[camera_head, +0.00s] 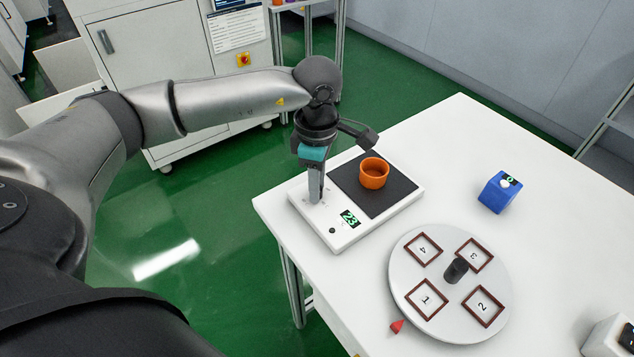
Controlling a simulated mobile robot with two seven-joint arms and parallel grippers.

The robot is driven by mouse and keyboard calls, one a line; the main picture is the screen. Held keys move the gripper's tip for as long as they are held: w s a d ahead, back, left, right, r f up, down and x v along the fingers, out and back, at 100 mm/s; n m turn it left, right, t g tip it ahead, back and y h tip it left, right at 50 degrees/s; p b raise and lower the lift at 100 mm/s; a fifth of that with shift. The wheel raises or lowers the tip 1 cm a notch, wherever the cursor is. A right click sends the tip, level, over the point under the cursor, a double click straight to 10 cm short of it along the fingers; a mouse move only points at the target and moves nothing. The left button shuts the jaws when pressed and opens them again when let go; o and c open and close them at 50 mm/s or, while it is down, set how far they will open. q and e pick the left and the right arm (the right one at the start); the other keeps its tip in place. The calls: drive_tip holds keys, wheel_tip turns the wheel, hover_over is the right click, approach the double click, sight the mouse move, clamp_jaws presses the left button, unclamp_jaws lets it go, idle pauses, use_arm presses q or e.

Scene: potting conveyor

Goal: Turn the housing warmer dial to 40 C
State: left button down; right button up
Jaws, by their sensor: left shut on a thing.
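The housing warmer (378,225) is a white flat unit at the table's left corner. It has a black heating pad (400,190) and a display (350,218) with green digits that seem to read 23. A small dark round button (332,231) sits beside the display. My left gripper (316,198) points straight down at the warmer's left end, its fingers closed at the dial there. The fingers hide the dial, with only faint marks showing around it. An orange round housing (373,179) stands on the pad. My right gripper is not in view.
A round white turntable (402,277) with numbered square frames and a dark central knob (456,270) stands in front. A red pointer (397,326) lies beside it. A blue device (499,192) stands at right, and a white device (606,338) at lower right. The far table is clear.

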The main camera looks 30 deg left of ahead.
use_arm(q)
drive_tip(key=shift+w+r, duration=0.1)
drive_tip(key=c, duration=0.7)
unclamp_jaws()
drive_tip(key=shift+o, duration=0.2)
wheel_tip(320, 180, up, 15)
drive_tip(key=p, duration=0.2)
